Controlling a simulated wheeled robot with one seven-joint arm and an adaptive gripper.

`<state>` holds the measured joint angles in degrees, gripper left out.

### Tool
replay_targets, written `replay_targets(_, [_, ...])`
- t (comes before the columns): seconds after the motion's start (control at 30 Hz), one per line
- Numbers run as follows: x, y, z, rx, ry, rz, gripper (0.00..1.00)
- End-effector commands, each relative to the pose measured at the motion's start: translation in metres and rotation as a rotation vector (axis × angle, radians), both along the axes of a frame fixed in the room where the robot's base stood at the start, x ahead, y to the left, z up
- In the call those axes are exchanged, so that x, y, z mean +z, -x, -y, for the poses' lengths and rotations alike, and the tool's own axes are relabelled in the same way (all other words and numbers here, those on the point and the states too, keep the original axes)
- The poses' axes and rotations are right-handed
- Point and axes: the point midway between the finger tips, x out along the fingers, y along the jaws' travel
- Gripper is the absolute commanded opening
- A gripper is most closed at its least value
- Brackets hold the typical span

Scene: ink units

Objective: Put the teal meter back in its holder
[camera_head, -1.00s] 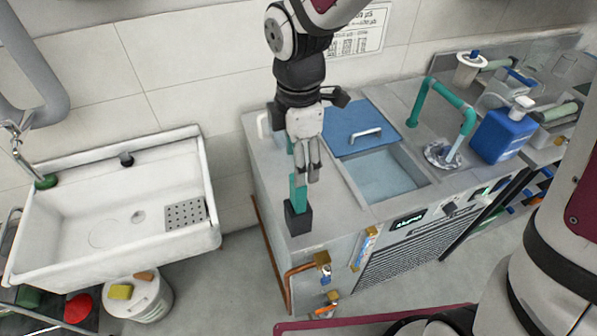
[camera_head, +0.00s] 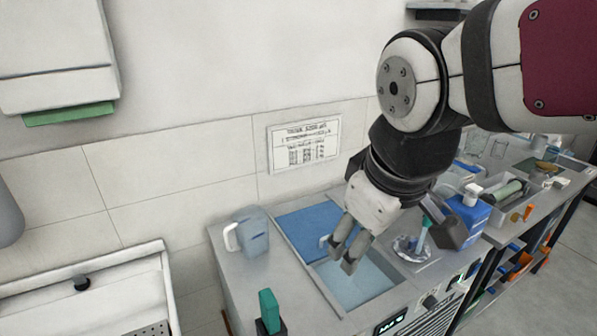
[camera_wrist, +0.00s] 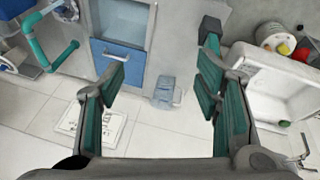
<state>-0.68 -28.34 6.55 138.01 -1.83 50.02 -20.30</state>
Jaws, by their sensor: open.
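The teal meter (camera_head: 267,302) stands upright with its lower end in the black holder (camera_head: 270,327), on the front left corner of the grey counter. The holder is partly cut off by the lower edge of the head view. In the wrist view the dark holder (camera_wrist: 211,26) shows at the top right, with the teal meter partly behind a gripper finger. My gripper (camera_head: 347,254) is open and empty. It is above the basin, right of the meter and apart from it.
A clear blue jug (camera_head: 252,232) stands at the counter's back left. A blue lid (camera_head: 305,226) and a water basin (camera_head: 362,285) lie under my gripper. A white sink (camera_head: 100,285) is at the left.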

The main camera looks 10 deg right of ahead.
Motion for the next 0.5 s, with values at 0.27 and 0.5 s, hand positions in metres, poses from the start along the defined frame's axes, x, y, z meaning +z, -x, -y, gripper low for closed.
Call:
replay_targets(0.27, [0.019, 0.042, 0.026, -0.389, -0.206, 0.127, 0.58])
replay_targets(0.5, [0.020, 0.048, 0.028, -0.445, -0.241, 0.139, 0.58])
